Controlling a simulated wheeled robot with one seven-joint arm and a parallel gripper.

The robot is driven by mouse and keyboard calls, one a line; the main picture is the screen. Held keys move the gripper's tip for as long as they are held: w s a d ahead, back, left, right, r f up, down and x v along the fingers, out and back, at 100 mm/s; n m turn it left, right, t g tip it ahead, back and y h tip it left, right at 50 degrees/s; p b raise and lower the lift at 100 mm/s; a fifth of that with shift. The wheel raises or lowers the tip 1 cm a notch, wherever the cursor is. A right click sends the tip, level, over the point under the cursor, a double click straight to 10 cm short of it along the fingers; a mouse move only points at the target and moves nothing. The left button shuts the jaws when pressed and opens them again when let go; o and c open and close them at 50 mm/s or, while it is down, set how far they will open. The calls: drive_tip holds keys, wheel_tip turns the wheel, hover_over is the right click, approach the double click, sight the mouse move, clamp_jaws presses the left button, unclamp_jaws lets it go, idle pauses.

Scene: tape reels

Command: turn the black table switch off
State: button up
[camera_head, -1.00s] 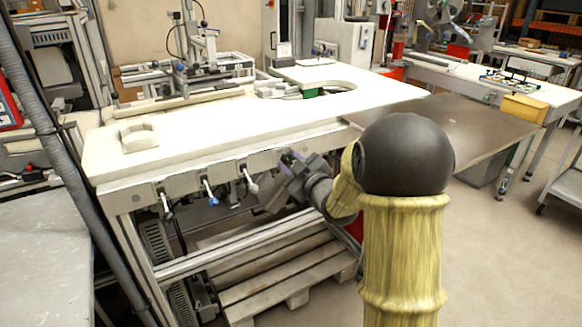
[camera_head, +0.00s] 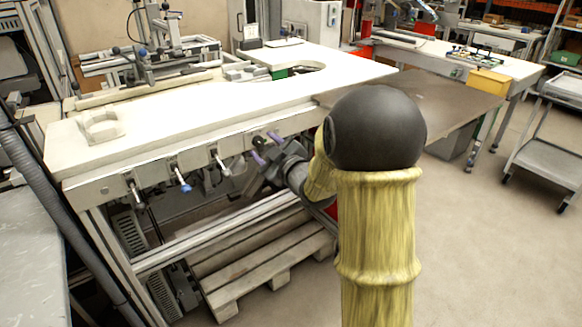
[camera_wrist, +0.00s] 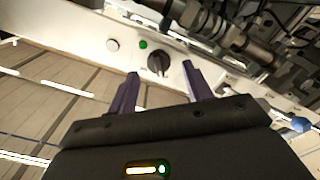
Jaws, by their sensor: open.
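The black table switch (camera_wrist: 157,62) is a round dark knob on the pale front panel of the table, seen in the wrist view. My gripper (camera_wrist: 160,69) is open, with one purple finger to the left of the switch and one to the right. The fingertips look close to the panel, but I cannot tell whether they touch the switch. In the head view my gripper (camera_head: 265,147) is at the table's front edge, and the switch is too small and dark there to make out surely.
A green button (camera_wrist: 143,44) and a white button (camera_wrist: 112,45) sit left of the switch. Levers with a blue knob (camera_head: 184,186) and a white knob (camera_head: 226,171) hang along the table front (camera_head: 95,188). A wooden pallet (camera_head: 262,270) lies below.

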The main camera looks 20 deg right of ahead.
drive_tip(key=b+v, duration=0.3)
drive_tip(key=v, duration=1.2)
drive_tip(key=shift+s, duration=0.35)
drive_tip(key=shift+d, duration=0.1)
wheel_tip(320, 180, down, 12)
drive_tip(key=s+m+g+h, duration=0.2)
drive_tip(key=m+g+h, duration=0.4)
drive_tip(key=m+g, duration=0.1)
drive_tip(key=s+a+f+m+g, duration=0.4)
drive_tip(key=s+a+f+g, duration=0.25)
drive_tip(key=s, duration=0.45)
wheel_tip(320, 180, up, 36)
drive_tip(key=g+p, duration=0.1)
drive_tip(key=p, duration=3.4)
drive_tip(key=shift+d+f+y+p, duration=0.2)
drive_tip(key=shift+d+y+p, duration=0.1)
drive_tip(key=shift+y, duration=0.1)
